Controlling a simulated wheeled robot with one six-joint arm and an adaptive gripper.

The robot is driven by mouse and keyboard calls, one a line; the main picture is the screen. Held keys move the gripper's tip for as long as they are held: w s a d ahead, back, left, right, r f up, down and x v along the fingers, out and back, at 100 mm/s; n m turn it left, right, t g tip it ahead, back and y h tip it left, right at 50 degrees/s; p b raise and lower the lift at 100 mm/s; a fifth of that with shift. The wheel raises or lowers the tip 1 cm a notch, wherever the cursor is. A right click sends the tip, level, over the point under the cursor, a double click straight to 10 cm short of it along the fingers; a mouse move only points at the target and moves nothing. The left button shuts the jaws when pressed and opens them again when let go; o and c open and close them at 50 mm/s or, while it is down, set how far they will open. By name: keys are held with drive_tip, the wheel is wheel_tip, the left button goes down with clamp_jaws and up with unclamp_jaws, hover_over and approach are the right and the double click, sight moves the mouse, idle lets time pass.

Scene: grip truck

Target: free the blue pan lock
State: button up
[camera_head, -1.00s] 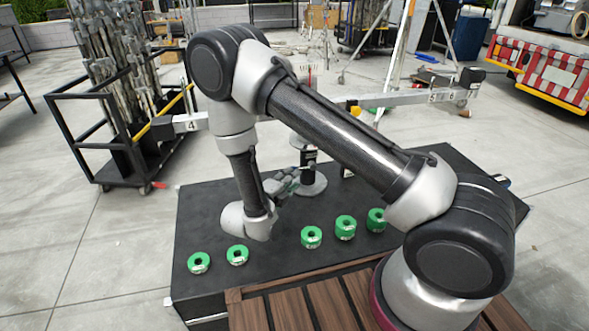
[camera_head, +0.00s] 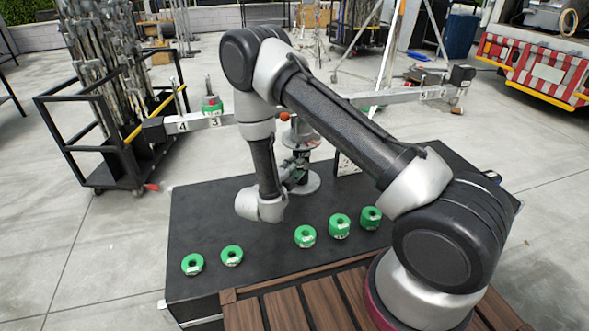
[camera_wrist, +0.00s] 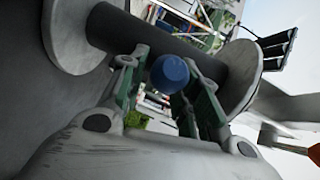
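The blue pan lock (camera_wrist: 168,74) shows in the wrist view as a round blue knob in front of a dark horizontal cylinder between two grey discs. My gripper (camera_wrist: 165,85) is open, with a green-padded finger on each side of the knob; a gap shows on the left, and contact on the right cannot be told. In the head view my gripper (camera_head: 292,178) is at the lower part of the grip head's dark post (camera_head: 302,160), which stands on a round grey base (camera_head: 302,184). The blue knob is not visible there.
Several green ring weights (camera_head: 305,236) lie along the front of the black table (camera_head: 205,222). A long numbered beam (camera_head: 395,96) crosses above the post, with a green weight (camera_head: 212,104) on its left part. A black cart (camera_head: 125,160) stands at left.

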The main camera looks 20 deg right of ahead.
clamp_jaws()
drive_tip(key=shift+f, duration=0.1)
drive_tip(key=shift+f+n+t+h, duration=0.2)
drive_tip(key=shift+n+t+h, duration=0.1)
drive_tip(key=shift+f+n+t+h, duration=0.25)
drive_tip(key=shift+n+t+h, duration=0.25)
drive_tip(key=shift+n, duration=0.2)
unclamp_jaws()
